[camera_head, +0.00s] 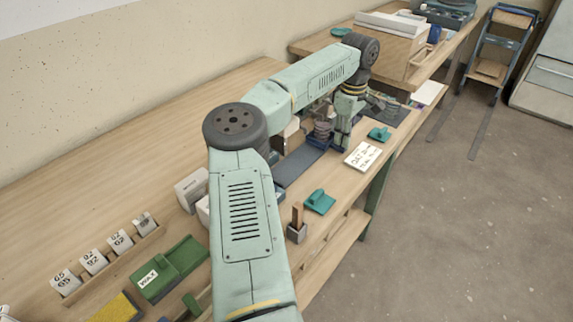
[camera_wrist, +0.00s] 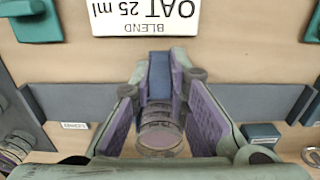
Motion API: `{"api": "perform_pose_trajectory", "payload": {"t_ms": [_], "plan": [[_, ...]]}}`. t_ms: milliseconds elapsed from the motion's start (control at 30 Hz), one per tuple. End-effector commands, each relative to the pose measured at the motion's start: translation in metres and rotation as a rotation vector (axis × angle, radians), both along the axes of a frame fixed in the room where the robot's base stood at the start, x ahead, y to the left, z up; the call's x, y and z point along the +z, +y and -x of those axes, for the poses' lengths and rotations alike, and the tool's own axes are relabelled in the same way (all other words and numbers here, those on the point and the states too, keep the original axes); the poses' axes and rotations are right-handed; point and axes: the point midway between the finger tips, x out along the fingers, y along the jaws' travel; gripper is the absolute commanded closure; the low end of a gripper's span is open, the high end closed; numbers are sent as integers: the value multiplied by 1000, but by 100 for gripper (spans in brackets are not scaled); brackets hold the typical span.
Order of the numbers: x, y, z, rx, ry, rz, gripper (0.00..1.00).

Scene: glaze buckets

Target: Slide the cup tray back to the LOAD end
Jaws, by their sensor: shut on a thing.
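My gripper (camera_wrist: 160,78) is shut on an upright blue part (camera_wrist: 160,70) of the cup tray, between its purple finger pads. In the head view my gripper (camera_head: 343,128) stands over the far part of a dark blue-grey track (camera_head: 300,163). The blue cup tray (camera_head: 339,148) shows at its foot, partly hidden by my arm. A banded round cup stack (camera_wrist: 160,130) is between the fingers in the wrist view, closer to the camera than the blue part. The track (camera_wrist: 230,100) runs across the wrist view, with a small label (camera_wrist: 75,126) beside it, too small to read surely.
A card (camera_head: 363,156) reading "OAT 25 ml BLEND" lies at the bench's front edge, between two teal handled tools (camera_head: 319,203) (camera_head: 379,134). A grey pot (camera_head: 297,233) with a wooden stick stands nearer. A green tray (camera_head: 170,266) and white numbered blocks (camera_head: 93,260) are at left.

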Motion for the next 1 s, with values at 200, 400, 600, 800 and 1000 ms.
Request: {"api": "perform_pose_trajectory", "payload": {"t_ms": [200,400,600,800,1000], "plan": [[4,-10,-14,0,-2,1,100],[1,-17,-26,1,-2,0,100],[1,-25,-37,1,-2,0,100],[1,-28,-43,0,-3,-1,100],[1,-28,-43,0,-2,-1,100]]}}
